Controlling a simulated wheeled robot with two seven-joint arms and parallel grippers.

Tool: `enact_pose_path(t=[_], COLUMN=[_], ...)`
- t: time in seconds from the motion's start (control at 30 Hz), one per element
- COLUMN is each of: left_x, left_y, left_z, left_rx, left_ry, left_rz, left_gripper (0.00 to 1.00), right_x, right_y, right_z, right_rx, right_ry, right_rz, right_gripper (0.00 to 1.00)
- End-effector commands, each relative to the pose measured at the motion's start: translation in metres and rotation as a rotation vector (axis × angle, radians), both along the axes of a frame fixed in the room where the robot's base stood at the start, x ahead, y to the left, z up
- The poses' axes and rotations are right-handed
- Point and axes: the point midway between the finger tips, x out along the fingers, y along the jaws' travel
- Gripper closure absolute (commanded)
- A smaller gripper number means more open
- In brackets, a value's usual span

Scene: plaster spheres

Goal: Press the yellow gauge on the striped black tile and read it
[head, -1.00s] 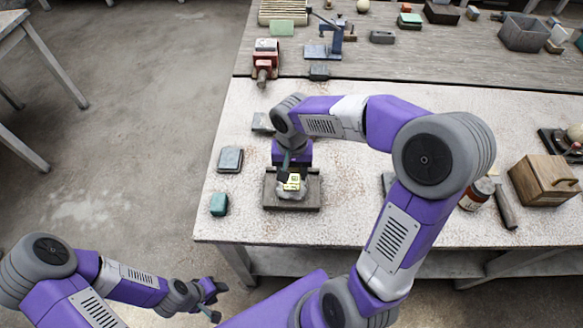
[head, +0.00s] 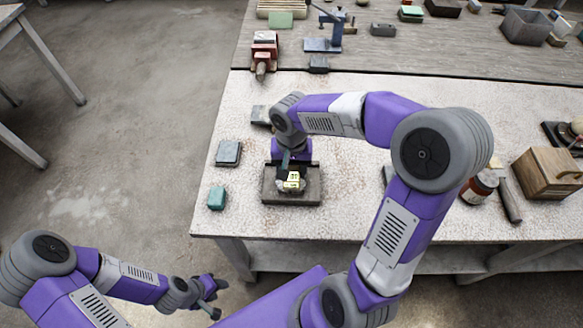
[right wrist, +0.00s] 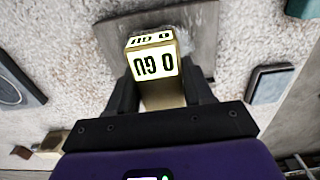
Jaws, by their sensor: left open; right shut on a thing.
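A small yellow gauge (head: 292,181) with a lit face is in my right gripper (head: 291,176), over a dark square tile (head: 308,196) on the near left of the pale table. In the right wrist view the gauge (right wrist: 152,62) sits between the two dark fingers, with large dark characters on its pale face; I cannot read them for certain. Behind it lies the grey tile (right wrist: 205,25); I cannot make out stripes or whether the gauge touches the surface. My left gripper (head: 212,299) is open and empty, off the table's front left.
A teal block (head: 217,197) and a grey square pad (head: 228,153) lie left of the tile. A wooden box (head: 548,174) and a brown jar (head: 479,187) stand at the right. A red vise (head: 264,57) is at the back left.

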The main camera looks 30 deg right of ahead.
Motion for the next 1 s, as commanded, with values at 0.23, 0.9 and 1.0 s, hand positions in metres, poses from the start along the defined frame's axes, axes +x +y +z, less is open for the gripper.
enact_pose_path(t=[0.23,0.9,1.0], left_x=[0.0,0.0,0.0], left_y=[0.0,0.0,0.0], left_z=[-0.002,-0.009,-0.008], left_rx=[0.0,0.0,0.0], left_ry=[0.0,0.0,0.0], left_rz=[0.0,0.0,0.0], left_gripper=[0.57,0.57,0.57], right_x=[0.0,0.0,0.0], right_y=[0.0,0.0,0.0], right_z=[-0.002,-0.01,-0.01], right_rx=[-0.001,0.0,0.0], right_ry=[-0.001,0.0,0.0], right_rz=[0.0,0.0,0.0], right_gripper=[0.73,0.73,0.73])
